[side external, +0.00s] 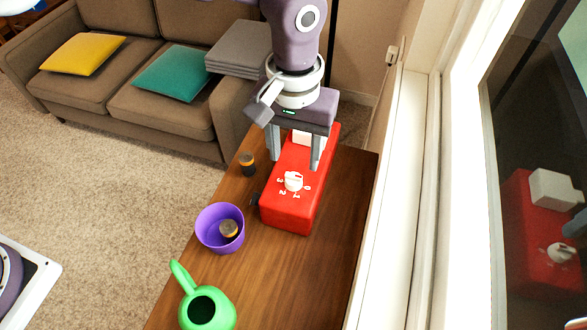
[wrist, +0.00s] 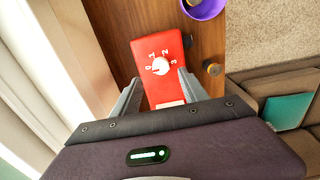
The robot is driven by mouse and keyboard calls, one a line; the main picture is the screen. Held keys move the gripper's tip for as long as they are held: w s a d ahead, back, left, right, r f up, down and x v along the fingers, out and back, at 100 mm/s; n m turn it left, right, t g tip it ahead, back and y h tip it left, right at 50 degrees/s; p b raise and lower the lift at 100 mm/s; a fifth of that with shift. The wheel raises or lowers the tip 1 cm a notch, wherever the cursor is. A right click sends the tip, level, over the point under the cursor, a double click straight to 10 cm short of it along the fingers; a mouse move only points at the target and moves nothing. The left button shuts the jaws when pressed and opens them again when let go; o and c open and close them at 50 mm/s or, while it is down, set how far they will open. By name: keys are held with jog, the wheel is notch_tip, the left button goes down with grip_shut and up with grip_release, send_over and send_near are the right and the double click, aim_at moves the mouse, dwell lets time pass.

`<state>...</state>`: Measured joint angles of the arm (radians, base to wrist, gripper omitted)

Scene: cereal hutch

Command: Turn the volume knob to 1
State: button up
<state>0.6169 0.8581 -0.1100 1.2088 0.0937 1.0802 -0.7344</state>
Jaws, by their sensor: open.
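The volume knob (side external: 293,181) is white and sits on top of a red box (side external: 289,212) on the wooden table. Numbers 0 to 3 are printed around it; it also shows in the wrist view (wrist: 160,66). I cannot tell for sure which number it points at. My gripper (side external: 295,163) is open and empty, pointing down over the red box. Its fingers stand wide apart, one towards each side of the box. In the wrist view, my gripper's fingertips (wrist: 158,76) appear on either side of the knob, not touching it.
A white block (side external: 303,138) is at the far end of the red box, partly behind a finger. A purple bowl (side external: 208,240) holds a black-and-orange cylinder (side external: 229,229). A similar cylinder (side external: 247,164) stands left of the box. A green watering can (side external: 226,314) is at the front. A window is right.

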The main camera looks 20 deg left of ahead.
aim_at(294, 175)
notch_tip(294, 175, down, 6)
jog(key=shift+a+f, duration=0.1)
grip_shut()
